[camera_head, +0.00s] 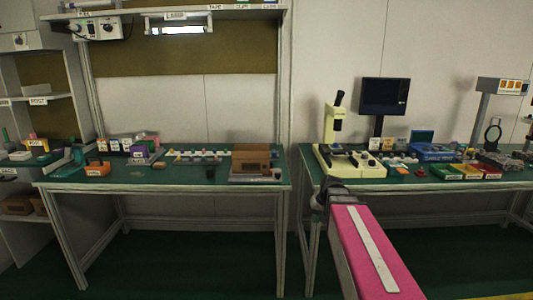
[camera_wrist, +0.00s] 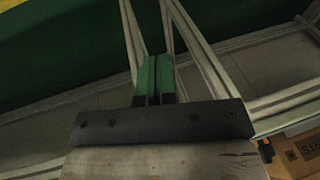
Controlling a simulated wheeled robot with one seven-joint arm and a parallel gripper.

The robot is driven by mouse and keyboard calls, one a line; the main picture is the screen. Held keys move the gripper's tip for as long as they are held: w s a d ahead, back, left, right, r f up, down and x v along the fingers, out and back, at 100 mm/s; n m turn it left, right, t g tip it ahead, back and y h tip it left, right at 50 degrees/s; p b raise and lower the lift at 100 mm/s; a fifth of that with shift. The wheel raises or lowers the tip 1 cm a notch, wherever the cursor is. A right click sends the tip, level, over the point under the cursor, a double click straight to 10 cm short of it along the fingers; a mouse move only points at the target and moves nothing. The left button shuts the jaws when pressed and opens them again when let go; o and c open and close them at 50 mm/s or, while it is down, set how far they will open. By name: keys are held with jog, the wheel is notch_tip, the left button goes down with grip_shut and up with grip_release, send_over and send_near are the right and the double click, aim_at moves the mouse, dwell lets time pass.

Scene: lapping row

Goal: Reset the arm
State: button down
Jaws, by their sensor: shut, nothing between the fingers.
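My gripper (camera_wrist: 155,80) shows in the wrist view, with its two green fingers side by side and closed together. Nothing is between the fingers. It points toward the floor and pale metal frame legs. In the head view my arm, pink with a pale strip, reaches from the lower right toward the front edge of the right bench. The fingers themselves cannot be made out in the head view.
A left bench (camera_head: 110,186) and a right bench (camera_head: 400,184) carry many small items. A cream microscope (camera_head: 333,128) stands on the right bench near my arm. A cardboard box (camera_wrist: 299,154) is at the wrist view's lower right. Green floor lies open in front.

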jog(key=s+a+f+g+h, duration=0.1)
jog(key=s+f+h, duration=0.1)
jog(key=s+f, duration=0.9)
jog(key=shift+s+a+f+g+h, duration=0.2)
jog(key=shift+s+a+g+h, duration=0.15)
jog(key=shift+s, duration=0.7)
dwell(0.9)
